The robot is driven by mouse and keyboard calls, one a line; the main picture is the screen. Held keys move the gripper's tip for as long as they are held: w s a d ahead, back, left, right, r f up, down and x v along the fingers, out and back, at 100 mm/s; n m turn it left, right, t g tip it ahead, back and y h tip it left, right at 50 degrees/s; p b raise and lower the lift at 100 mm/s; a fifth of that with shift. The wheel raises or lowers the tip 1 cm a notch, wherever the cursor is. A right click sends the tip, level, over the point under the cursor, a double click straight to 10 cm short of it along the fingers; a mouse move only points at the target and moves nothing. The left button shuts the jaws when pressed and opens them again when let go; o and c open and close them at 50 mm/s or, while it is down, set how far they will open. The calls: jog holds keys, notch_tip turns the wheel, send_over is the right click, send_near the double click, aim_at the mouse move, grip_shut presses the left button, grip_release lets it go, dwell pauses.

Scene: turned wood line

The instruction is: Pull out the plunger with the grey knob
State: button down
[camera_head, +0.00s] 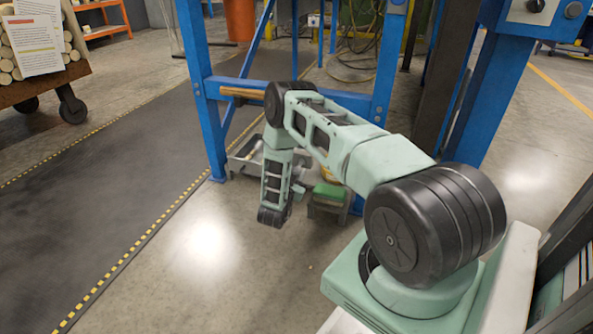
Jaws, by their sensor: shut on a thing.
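I cannot make out a plunger with a grey knob in this view. My arm reaches left from the lower right, bends at a dark elbow joint, and its forearm hangs down to a dark wrist joint in front of the blue frame (202,88). The fingers of my gripper do not show; they are hidden behind the forearm and wrist. What they hold is also hidden.
A grey tray (236,166) and a small stand with a green top (329,191) are low behind my forearm. A cart of pale wood rounds (88,68) stands at upper left. A dark floor mat (110,170) with yellow-marked edges lies clear at left.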

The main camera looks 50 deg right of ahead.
jog(key=c, duration=1)
grip_release()
jog(key=shift+s+a, duration=0.1)
jog(key=shift+a, duration=0.1)
jog(key=shift+c, duration=0.2)
jog(key=shift+a, duration=0.1)
jog(key=p+v, duration=0.8)
jog(key=v, duration=0.9)
jog(key=shift+a, duration=0.15)
